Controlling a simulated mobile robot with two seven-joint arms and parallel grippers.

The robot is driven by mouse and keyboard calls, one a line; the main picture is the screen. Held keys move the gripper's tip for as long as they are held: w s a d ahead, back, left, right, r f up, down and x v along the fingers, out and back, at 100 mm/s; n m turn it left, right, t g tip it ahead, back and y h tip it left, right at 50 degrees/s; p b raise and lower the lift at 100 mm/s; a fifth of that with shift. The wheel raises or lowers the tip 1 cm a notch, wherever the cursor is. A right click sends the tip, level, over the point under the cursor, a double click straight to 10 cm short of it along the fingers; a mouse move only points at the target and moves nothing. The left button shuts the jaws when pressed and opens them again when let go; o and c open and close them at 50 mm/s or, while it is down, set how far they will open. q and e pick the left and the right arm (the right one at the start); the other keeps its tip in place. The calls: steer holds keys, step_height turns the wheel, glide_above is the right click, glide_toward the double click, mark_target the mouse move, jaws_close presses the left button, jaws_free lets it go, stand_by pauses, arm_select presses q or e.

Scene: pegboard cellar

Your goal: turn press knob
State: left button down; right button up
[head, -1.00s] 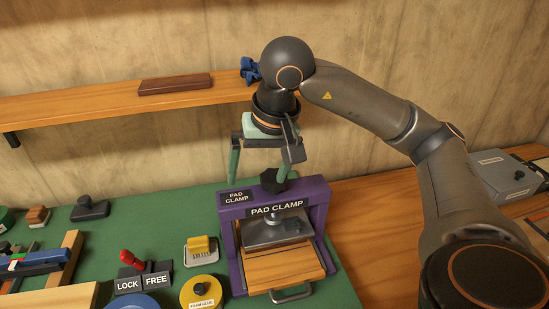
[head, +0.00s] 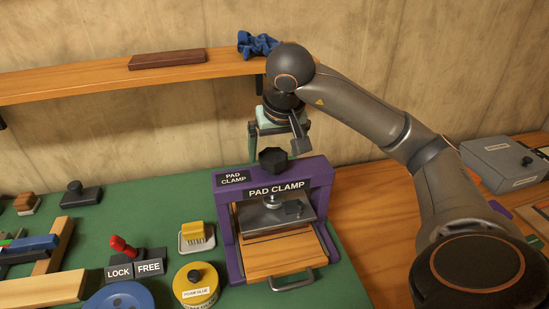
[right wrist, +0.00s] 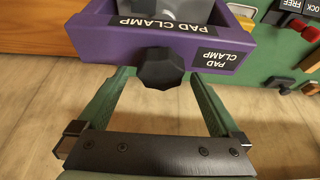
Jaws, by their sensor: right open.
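The purple pad clamp press (head: 228,195) stands on the green bench top, with its black faceted knob (head: 272,160) on top of the frame. My right gripper (head: 273,150) is open and points down over the knob from behind, its green fingers spread. In the right wrist view, the knob (right wrist: 160,68) lies between the two fingertips (right wrist: 160,78), with a gap on each side. No contact shows. A silvery pressing plate hangs inside the press above a wooden pad (head: 283,254). My left gripper is not in view.
A yellow glue tin (head: 195,287), a lock/free lever (head: 120,247) and a yellow-topped block (head: 196,236) sit left of the press. A wooden shelf (head: 100,84) with a blue cloth (head: 258,44) runs behind. A grey box (head: 503,163) stands at the right.

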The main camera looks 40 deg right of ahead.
steer(key=shift+w+d+f, duration=0.15)
steer(key=shift+w+f, duration=0.05)
steer(key=shift+f, duration=0.4)
steer(key=c, duration=1.3)
